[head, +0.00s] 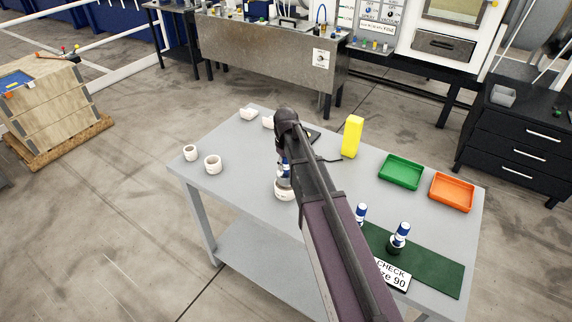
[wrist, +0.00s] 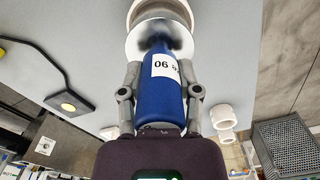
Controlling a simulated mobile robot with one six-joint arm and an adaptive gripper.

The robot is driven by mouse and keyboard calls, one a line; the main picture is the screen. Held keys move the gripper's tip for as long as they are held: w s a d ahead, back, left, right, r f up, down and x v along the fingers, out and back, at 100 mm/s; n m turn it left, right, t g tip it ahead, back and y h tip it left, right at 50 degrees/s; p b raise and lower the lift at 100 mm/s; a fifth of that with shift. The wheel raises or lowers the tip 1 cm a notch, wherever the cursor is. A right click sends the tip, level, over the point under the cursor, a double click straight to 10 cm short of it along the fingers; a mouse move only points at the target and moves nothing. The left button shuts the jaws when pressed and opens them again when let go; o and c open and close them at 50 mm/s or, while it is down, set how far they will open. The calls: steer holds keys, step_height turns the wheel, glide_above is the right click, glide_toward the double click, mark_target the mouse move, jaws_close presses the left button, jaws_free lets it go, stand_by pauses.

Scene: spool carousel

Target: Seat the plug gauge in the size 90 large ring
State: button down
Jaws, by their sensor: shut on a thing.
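My gripper (wrist: 161,75) is shut on the blue handle of a plug gauge (wrist: 160,100). The handle has a white label reading 90, upside down in the wrist view. The gauge's pale metal end (wrist: 137,42) points toward a white ring (wrist: 134,12) at the top of that view. In the head view the held gauge (head: 284,171) stands roughly upright over the white ring (head: 284,194) on the grey table. I cannot tell whether its end is inside the ring. My arm hides most of the gripper there.
Two white rings (head: 212,164) stand at the table's left, and two more (head: 248,113) at its back. Two other gauges (head: 400,235) stand on the green mat (head: 440,266) by a "size 90" sign (head: 392,276). A yellow block (head: 352,137), green tray (head: 401,172) and orange tray (head: 452,192) are to the right.

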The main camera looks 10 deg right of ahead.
mark_target(286, 173)
steer(key=shift+f+b, duration=2.5)
stand_by(0.4)
steer(key=shift+c, duration=1.1)
jaws_free()
steer(key=shift+r, duration=0.25)
step_height(286, 173, up, 11)
steer(key=p, duration=1.1)
steer(key=s+f+m+b, duration=0.2)
steer(key=s+f+b, duration=0.1)
steer(key=s, duration=0.6)
steer(key=s+f+m+b, duration=0.2)
steer(key=s+f+b, duration=0.2)
steer(key=s, duration=0.6)
steer(key=shift+s+d+f+m, duration=0.2)
steer(key=shift+d+f+m, duration=0.1)
steer(key=shift+d+m, duration=0.15)
